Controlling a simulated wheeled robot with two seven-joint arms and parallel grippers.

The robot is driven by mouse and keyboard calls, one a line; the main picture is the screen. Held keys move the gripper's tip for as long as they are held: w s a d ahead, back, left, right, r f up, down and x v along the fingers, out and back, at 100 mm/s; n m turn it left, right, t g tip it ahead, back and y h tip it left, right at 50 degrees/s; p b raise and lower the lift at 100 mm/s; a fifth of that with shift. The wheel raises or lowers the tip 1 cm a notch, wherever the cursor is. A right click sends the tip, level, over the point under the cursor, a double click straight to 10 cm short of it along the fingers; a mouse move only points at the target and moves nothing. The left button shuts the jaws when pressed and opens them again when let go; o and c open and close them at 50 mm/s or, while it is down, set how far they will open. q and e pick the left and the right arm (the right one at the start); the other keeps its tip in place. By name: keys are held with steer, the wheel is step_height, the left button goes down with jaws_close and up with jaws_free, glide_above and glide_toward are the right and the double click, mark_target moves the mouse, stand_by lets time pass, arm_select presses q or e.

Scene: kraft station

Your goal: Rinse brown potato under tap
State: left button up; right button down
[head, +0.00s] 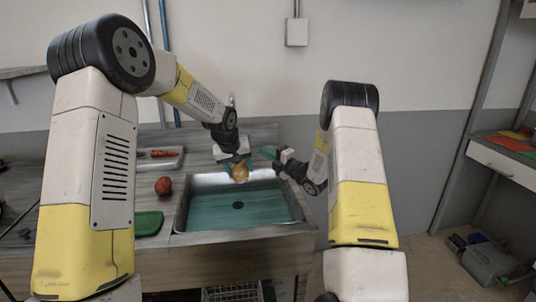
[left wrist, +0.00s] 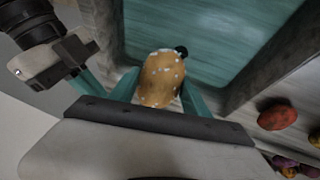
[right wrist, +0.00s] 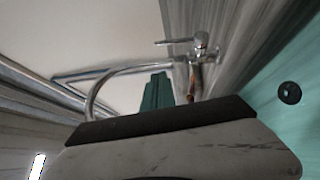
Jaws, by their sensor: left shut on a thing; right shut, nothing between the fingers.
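The brown potato (head: 240,171) is held over the back part of the sink (head: 183,207). My left gripper (head: 237,174) is shut on it. In the left wrist view the potato (left wrist: 160,80) sits between the teal fingers, with pale specks on its skin. My right gripper (head: 268,153) is shut and empty, just right of and slightly above the potato. The tap (right wrist: 198,48) shows in the right wrist view, with its lever and curved spout close to the shut teal fingers (right wrist: 157,90). In the head view most of the tap is hidden behind my left arm.
A round red vegetable (head: 163,186) lies on the counter left of the sink, near a green item (head: 148,224). A tray (head: 176,164) with carrots (head: 160,153) is behind them. The sink basin with its dark drain (head: 238,205) is otherwise clear.

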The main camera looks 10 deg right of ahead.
steer(key=shift+v, duration=0.85)
arm_select(q)
steer(key=shift+s, duration=0.15)
arm_select(e)
steer(key=shift+r, duration=0.1)
arm_select(q)
steer(key=s+a, duration=0.3)
steer(key=s, duration=0.4)
steer(key=shift+a, duration=0.2)
stand_by(0.7)
steer(key=s+a+r, duration=0.2)
steer(key=s+r, duration=0.2)
steer(key=shift+s, duration=0.3)
stand_by(0.4)
stand_by(0.4)
